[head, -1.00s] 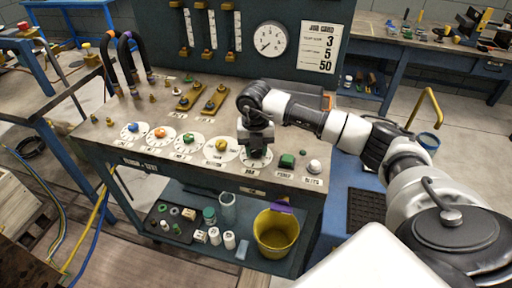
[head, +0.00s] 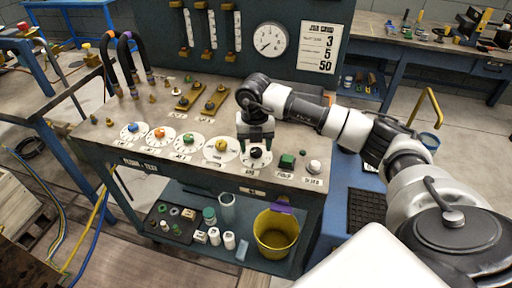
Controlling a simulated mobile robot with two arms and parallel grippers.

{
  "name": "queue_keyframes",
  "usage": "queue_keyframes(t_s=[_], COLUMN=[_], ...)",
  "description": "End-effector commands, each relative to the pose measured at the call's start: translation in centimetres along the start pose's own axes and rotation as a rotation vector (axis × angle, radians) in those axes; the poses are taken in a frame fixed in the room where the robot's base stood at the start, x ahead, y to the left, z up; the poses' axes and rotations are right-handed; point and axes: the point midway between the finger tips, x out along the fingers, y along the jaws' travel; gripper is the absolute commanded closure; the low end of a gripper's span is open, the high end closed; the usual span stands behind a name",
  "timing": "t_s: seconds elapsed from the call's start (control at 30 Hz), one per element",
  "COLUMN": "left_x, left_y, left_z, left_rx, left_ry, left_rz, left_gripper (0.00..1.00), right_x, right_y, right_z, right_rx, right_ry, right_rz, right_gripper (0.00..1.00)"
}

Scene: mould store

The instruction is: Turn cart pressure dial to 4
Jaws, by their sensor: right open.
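The cart (head: 215,165) has a row of round dials with white scale plates on its top. From left they have a blue knob (head: 132,127), an orange knob (head: 159,133), a green knob (head: 188,139), a yellow knob (head: 221,145) and a black knob (head: 256,153). Their labels are too small to read surely, so I cannot tell which one is pressure. My right gripper (head: 257,144) is open, pointing down just above and behind the black knob. I cannot tell whether it touches the knob. My left gripper is not in view.
A round gauge (head: 269,38) and a sign (head: 318,48) reading 3, 5, 50 are on the back panel. A yellow bucket (head: 274,240) stands on the lower shelf.

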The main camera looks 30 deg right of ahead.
Motion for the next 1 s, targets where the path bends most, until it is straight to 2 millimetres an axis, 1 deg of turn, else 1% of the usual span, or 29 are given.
queue_keyframes(t_s=[0.03,0.2,0.3,0.43,0.6,1.0], left_x=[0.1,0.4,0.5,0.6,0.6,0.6], left_y=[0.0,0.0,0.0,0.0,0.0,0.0], left_z=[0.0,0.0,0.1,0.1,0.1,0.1], left_rx=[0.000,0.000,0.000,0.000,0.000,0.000], left_ry=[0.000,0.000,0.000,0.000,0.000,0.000], left_rz=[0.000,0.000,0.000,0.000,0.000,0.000], left_gripper=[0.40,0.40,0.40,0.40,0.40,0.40], right_x=[-1.0,-4.6,-6.4,-8.1,-9.0,-9.1], right_y=[0.0,0.0,0.0,0.0,-0.1,-0.1], right_z=[0.1,0.1,0.1,0.1,0.0,0.0], right_rx=[0.000,0.001,0.001,0.002,0.002,0.001], right_ry=[-0.005,-0.006,-0.005,-0.004,-0.002,-0.002], right_rz=[0.002,0.002,0.002,0.001,-0.001,0.000], right_gripper=[0.41,0.41,0.41,0.41,0.41,0.41])
